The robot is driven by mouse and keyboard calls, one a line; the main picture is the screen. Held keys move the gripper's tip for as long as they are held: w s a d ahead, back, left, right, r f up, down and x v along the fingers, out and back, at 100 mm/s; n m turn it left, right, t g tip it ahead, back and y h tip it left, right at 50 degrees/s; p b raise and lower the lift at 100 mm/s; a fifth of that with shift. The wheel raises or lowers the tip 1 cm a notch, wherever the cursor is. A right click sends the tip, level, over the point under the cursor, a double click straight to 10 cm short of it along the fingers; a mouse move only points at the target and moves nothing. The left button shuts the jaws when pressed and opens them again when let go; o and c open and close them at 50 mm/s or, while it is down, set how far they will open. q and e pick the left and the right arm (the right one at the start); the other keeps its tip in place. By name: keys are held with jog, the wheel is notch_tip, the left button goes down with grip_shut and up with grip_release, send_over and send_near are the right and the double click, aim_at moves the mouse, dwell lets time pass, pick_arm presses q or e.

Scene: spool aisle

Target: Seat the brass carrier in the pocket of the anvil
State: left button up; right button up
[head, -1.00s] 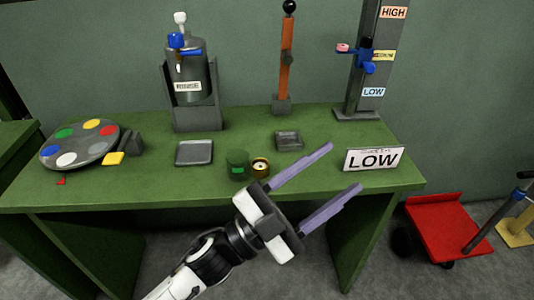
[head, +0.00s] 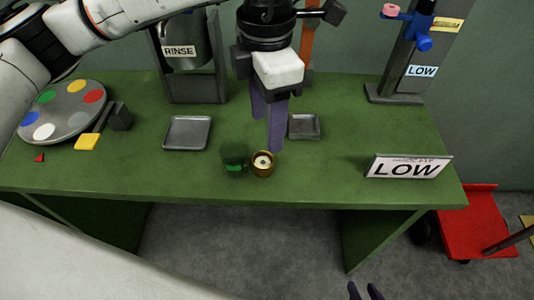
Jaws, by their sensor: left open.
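The brass carrier (head: 263,164), a small round brass piece with a pale centre, stands near the table's front, beside a dark green cylinder (head: 234,154). My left gripper (head: 268,134) points down with its purple fingers apart and empty. Its nearer fingertip shows just behind the carrier; I cannot tell whether it touches. A small grey square block with a recess (head: 304,126), perhaps the anvil, lies behind and right of the carrier, its left edge partly hidden by the fingers. The recess looks empty. Only the fingertips of my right gripper (head: 366,291) show, at the bottom edge.
A larger flat grey tray (head: 186,132) lies left of the green cylinder. A LOW sign (head: 408,167) stands at the table's right front. A colour-spotted disc (head: 62,111) and the RINSE stand (head: 192,85) occupy the left and back. A red cart (head: 475,225) is on the floor.

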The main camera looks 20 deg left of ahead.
pick_arm(q)
send_over(263, 162)
jog(key=f, duration=0.4)
jog(key=shift+s+d+f, duration=0.2)
jog(key=shift+d+f, duration=0.05)
jog(key=shift+d, duration=0.1)
jog(key=f, duration=0.1)
jog(key=f+p, duration=0.1)
jog(key=f, duration=0.2)
jog(key=shift+w+a+f, duration=0.1)
jog(key=shift+a+f, duration=0.05)
jog(key=shift+a, duration=0.25)
jog(key=shift+f, duration=0.5)
jog(key=c, duration=1.1)
jog(key=shift+c, duration=0.2)
